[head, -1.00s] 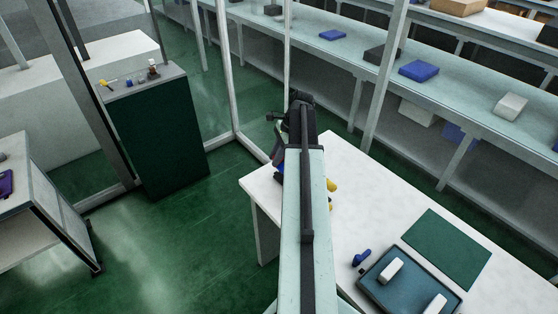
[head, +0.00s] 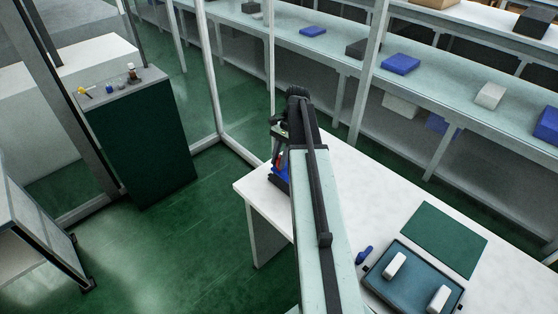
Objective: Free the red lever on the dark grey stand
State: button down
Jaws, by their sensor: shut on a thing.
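The red lever (head: 280,158) shows as a small red-orange patch just left of my arm, at the far left corner of the white table. Blue parts (head: 281,172) lie right below it. The dark grey stand (head: 279,183) shows only as a dark edge under the blue. My gripper (head: 279,148) points down from the arm's end and is shut at the red lever. My arm hides much of the stand, and the contact is too small to see clearly.
On the white table (head: 365,190) are a green mat (head: 437,238), a teal tray (head: 415,282) with white blocks, and a small blue object (head: 364,254). A dark green cabinet (head: 145,140) stands left. Green floor lies between. A long shelf bench (head: 350,48) runs behind.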

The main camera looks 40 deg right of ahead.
jog(key=shift+d, duration=0.2)
jog(key=c, duration=1.2)
grip_release()
jog(key=shift+a, duration=0.1)
jog(key=p+v, duration=0.7)
jog(key=shift+r, duration=0.35)
